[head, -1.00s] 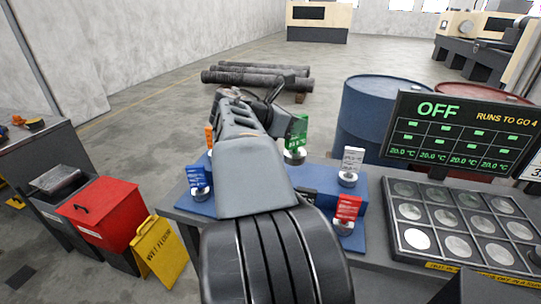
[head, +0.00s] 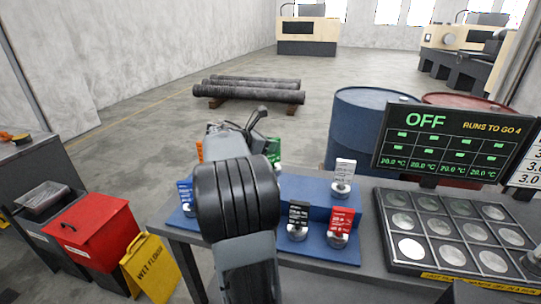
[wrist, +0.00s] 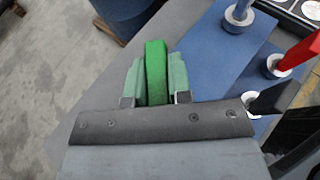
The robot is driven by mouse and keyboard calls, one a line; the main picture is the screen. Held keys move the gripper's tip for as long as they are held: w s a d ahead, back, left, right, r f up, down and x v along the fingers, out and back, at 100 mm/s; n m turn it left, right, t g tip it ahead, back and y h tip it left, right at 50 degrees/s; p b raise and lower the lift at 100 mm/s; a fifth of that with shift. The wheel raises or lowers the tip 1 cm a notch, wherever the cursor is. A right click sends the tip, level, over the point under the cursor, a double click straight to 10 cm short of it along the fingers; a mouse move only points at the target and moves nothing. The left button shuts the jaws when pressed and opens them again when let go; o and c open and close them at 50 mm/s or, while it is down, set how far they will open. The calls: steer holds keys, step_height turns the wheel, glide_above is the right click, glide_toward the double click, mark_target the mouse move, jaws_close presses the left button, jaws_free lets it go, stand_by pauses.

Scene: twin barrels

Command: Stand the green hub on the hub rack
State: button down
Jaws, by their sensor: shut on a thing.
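The green hub (wrist: 155,72) is between the two pale green fingers of my gripper (wrist: 154,80) in the wrist view. The gripper is shut on it. In the head view a small part of the green hub (head: 273,150) shows right of my arm, which hides its lower part. The blue stepped hub rack (head: 306,187) stands on the grey bench and shows in the wrist view (wrist: 225,65), right of the gripper. I cannot tell whether the held hub touches the rack.
White (head: 343,175), black (head: 298,217), red (head: 340,226) and blue (head: 186,193) hubs stand on the rack; an orange one (head: 200,150) is partly hidden. A tray of discs (head: 378,240) and a screen (head: 450,140) are at right, with a blue barrel (head: 355,130) behind.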

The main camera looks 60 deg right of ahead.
mark_target(270, 155)
steer(key=shift+w+d+f, duration=0.15)
steer(key=shift+f, duration=0.1)
steer(key=shift+w+d+f, duration=0.1)
steer(key=shift+w+f, duration=0.05)
steer(key=shift+f, duration=1.5)
steer(key=shift+f+b, duration=0.2)
steer(key=shift+b, duration=0.15)
steer(key=c, duration=1)
jaws_free()
steer(key=shift+c, duration=0.2)
